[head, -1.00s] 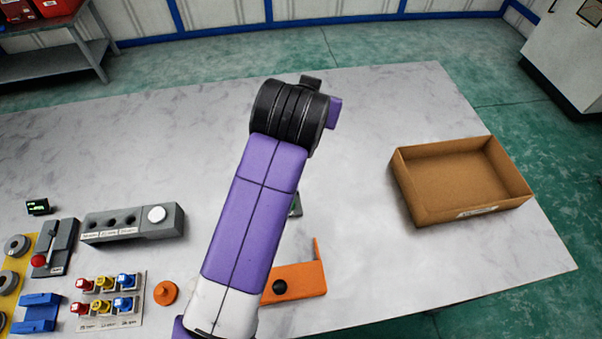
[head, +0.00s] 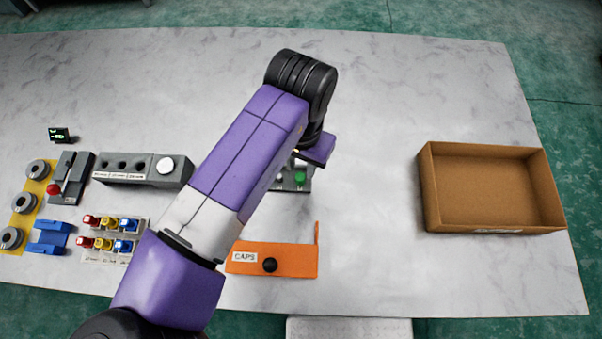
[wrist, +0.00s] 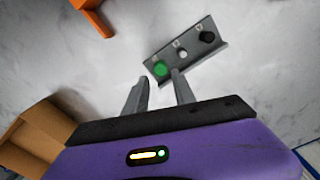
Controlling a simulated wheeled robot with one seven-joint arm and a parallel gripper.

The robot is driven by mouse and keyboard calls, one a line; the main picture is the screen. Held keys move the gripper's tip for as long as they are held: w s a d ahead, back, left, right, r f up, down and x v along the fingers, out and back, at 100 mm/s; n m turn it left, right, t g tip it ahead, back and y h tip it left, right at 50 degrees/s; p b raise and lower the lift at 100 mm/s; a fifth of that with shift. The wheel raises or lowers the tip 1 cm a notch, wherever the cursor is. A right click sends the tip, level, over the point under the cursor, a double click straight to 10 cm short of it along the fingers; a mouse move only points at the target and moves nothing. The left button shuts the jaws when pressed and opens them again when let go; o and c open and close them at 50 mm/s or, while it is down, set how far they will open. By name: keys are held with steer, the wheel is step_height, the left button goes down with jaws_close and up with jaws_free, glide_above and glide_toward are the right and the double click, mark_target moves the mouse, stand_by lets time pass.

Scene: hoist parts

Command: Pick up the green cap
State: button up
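The green cap (wrist: 160,69) sits at one end of a grey holder (wrist: 190,52), with a white piece and a black piece in the same row. In the head view the green cap (head: 300,177) shows beside my arm, which hides part of the holder. My gripper (wrist: 161,81) is open and empty. In the wrist view its two fingers point toward the holder, and the green cap appears between and just beyond the fingertips. I cannot tell the exact gap in depth. In the head view my arm hides the fingers.
An orange stand labelled CAPS (head: 245,257) with a black knob is nearer the front edge. An open cardboard box (head: 432,190) stands on the right. A grey block with holes (head: 140,181), a blue piece (head: 48,238) and colored plugs lie left. The table's middle right is clear.

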mark_target(301, 175)
steer(key=shift+f+p, duration=0.3)
steer(key=shift+f, duration=2.1)
jaws_close()
steer(key=shift+r, duration=0.15)
